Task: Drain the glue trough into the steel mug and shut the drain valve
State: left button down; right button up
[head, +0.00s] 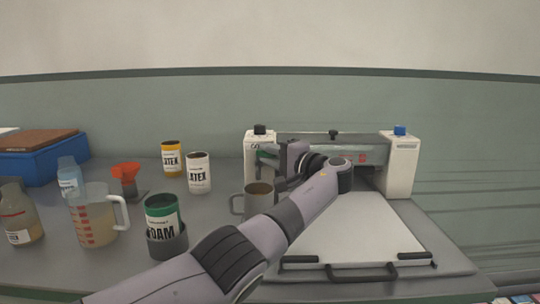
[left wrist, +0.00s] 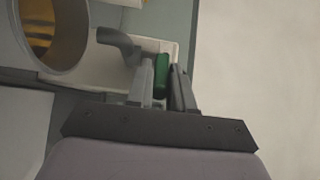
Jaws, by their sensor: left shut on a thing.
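The steel mug (head: 259,203) stands upright on the bench at the left end of the glue machine, handle to the left. In the left wrist view the mug (left wrist: 84,38) shows amber-yellow inside; its fill level is unclear. A grey drain spout (left wrist: 118,42) ends beside the mug's rim in that view. The trough (head: 325,143) spans the machine's two white end posts; its inside is hidden. My left gripper (head: 270,151) reaches the left post, and in the left wrist view its fingers (left wrist: 162,84) are shut on the green valve handle (left wrist: 162,75).
A white plate with black handles (head: 350,240) lies in front of the machine, partly behind my left arm. Left of the mug stand a foam can (head: 163,215), two latex cans (head: 199,172), a measuring jug (head: 93,215) and bottles. A blue crate (head: 45,165) is far left.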

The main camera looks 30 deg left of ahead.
pick_arm(q)
jog(key=c, duration=1.4)
grip_release()
jog(key=shift+a, duration=0.1)
jog(key=shift+o, duration=0.2)
jog(key=v, duration=0.7)
